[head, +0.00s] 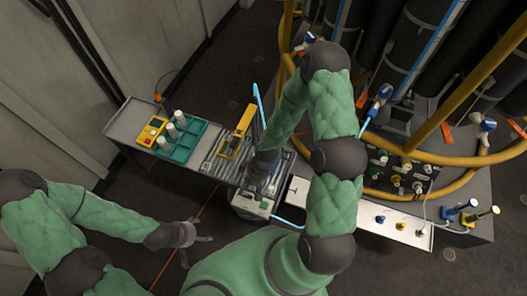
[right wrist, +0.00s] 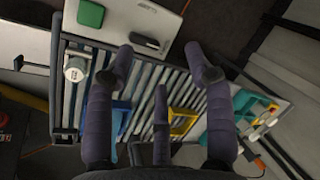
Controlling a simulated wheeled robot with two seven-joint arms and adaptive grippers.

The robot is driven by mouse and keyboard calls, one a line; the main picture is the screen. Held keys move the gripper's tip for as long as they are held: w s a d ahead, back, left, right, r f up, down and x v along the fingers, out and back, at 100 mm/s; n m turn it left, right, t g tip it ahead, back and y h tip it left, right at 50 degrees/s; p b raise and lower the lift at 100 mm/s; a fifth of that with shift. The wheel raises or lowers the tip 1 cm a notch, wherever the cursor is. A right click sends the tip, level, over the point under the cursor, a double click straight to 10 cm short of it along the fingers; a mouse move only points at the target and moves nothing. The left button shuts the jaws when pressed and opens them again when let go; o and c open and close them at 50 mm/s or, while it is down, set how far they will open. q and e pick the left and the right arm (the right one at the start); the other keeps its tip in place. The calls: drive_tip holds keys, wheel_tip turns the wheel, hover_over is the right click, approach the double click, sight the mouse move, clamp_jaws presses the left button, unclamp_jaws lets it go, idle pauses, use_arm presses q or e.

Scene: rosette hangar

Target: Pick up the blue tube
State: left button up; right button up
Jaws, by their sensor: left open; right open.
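A thin light-blue tube (head: 259,104) stands up at the far side of the roller bench, just left of my right forearm in the head view. Another light-blue line (head: 287,222) runs out beside the small box at the bench's near end. In the right wrist view a blue piece (right wrist: 121,118) shows between the fingers; I cannot tell whether it is the tube. My right gripper (right wrist: 160,66) is open and empty above the rollers; in the head view its fingers are mostly hidden. My left gripper (head: 198,241) is open and empty over the floor, left of my body.
The roller bench (head: 216,165) carries a yellow frame (head: 236,138). A teal tray (head: 182,142) with white-topped pieces and a yellow box (head: 152,131) stand on its left. Yellow rails (head: 462,82) and dark cylinders stand at the right. A white panel (head: 398,222) holds several knobs.

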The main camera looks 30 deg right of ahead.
drive_tip(key=w+d+r+n+h, duration=0.4)
drive_tip(key=w+d+r+n, duration=0.5)
drive_tip(key=d+r, duration=0.45)
drive_tip(key=shift+m, duration=0.6)
drive_tip(key=f, duration=0.3)
drive_tip(key=w+f+b, duration=0.1)
drive_tip(key=f, duration=0.2)
drive_tip(key=shift+w+d, duration=0.1)
wheel_tip(320, 180, down, 5)
drive_tip(key=shift+w+b, duration=0.15)
drive_tip(key=shift+b, duration=0.95)
drive_tip(key=c, duration=1)
